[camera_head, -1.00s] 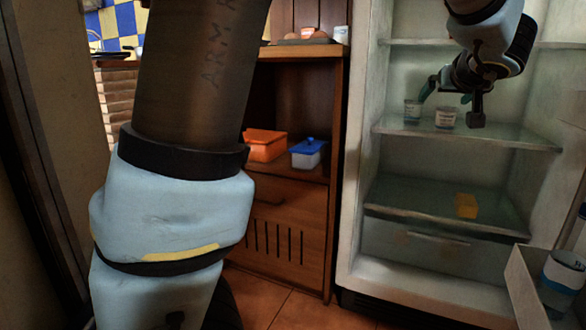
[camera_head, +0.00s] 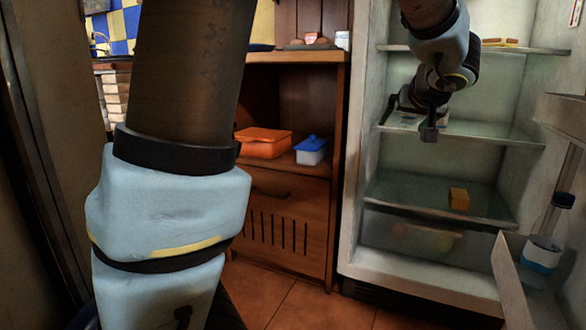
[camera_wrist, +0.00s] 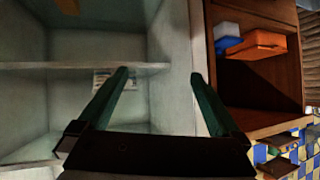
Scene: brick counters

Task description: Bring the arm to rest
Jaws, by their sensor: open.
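My gripper (camera_head: 408,121) is at the upper right in the head view, in front of the upper glass shelf (camera_head: 480,132) of the open fridge. It also shows in the wrist view (camera_wrist: 159,74), with its two dark green fingers spread wide and nothing between the tips. A small pale labelled item (camera_wrist: 101,80) shows beside the left finger in the wrist view. In the head view my gripper mostly hides that part of the shelf.
A wooden cabinet (camera_head: 290,187) left of the fridge holds an orange container (camera_head: 263,143) and a blue-lidded box (camera_head: 310,152). A yellow block (camera_head: 459,199) lies on the lower fridge shelf. A bottle (camera_head: 543,250) stands in the door rack at right.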

